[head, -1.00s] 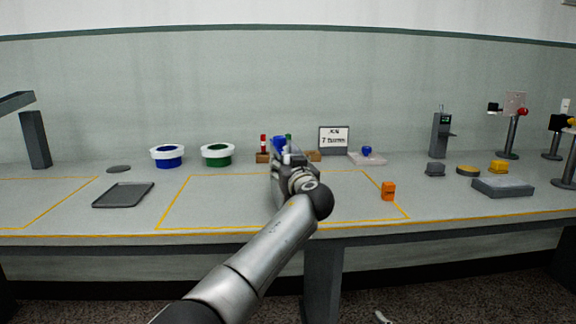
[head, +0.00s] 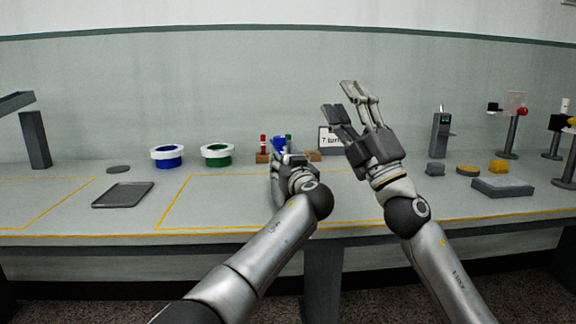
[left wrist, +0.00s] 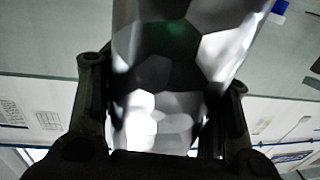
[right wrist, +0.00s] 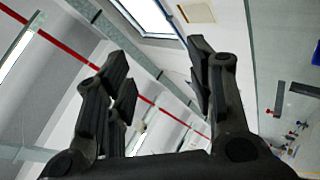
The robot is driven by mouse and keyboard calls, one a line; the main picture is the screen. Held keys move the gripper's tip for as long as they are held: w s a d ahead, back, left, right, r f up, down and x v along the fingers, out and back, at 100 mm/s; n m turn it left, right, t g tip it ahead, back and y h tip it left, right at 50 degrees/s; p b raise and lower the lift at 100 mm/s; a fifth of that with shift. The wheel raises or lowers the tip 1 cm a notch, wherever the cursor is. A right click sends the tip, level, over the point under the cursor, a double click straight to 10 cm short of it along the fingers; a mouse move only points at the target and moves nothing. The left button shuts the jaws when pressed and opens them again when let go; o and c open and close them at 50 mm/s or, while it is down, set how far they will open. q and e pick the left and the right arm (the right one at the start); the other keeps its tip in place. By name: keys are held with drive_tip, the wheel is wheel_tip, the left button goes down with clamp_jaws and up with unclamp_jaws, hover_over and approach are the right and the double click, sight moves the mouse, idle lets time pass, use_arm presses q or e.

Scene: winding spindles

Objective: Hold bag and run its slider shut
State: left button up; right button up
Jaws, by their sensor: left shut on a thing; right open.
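My left gripper (head: 284,156) is low over the middle of the table, shut on a shiny, silvery, faceted thing (left wrist: 165,75) that fills the space between its fingers in the left wrist view. I take this to be the bag. In the head view the gripper and arm hide most of it. I cannot make out its slider or whether its mouth is open. A blue item (head: 279,142) shows just behind the gripper. My right gripper (head: 346,100) is raised, right of the left one, open and empty, with fingers pointing up in the head view; the right wrist view shows nothing between them.
A blue-and-white bowl (head: 167,156) and a green-and-white bowl (head: 216,155) stand at back left, near a dark tray (head: 123,195). A partly hidden sign (head: 328,141) stands behind my right gripper. A grey slab (head: 503,187) lies right. The outlined table area left of my left gripper is clear.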

drive_tip(key=s+a+f+n+g+y, duration=0.1)
drive_tip(key=s+a+n+g+y, duration=0.25)
drive_tip(key=a+n+g, duration=0.6)
drive_tip(key=s+a+f+n+g+y, duration=0.15)
drive_tip(key=a+n+g+y, duration=0.35)
drive_tip(key=a, duration=0.7)
drive_tip(key=s+a+f+n+g+h, duration=0.2)
drive_tip(key=a+f+n+g+h, duration=0.1)
drive_tip(key=a+f+h, duration=0.3)
drive_tip(key=m+t+h, duration=0.8)
drive_tip(key=t+h, duration=0.3)
drive_tip(key=h, duration=1)
approach(278, 140)
drive_tip(key=x, duration=1)
drive_tip(key=shift+w, duration=0.15)
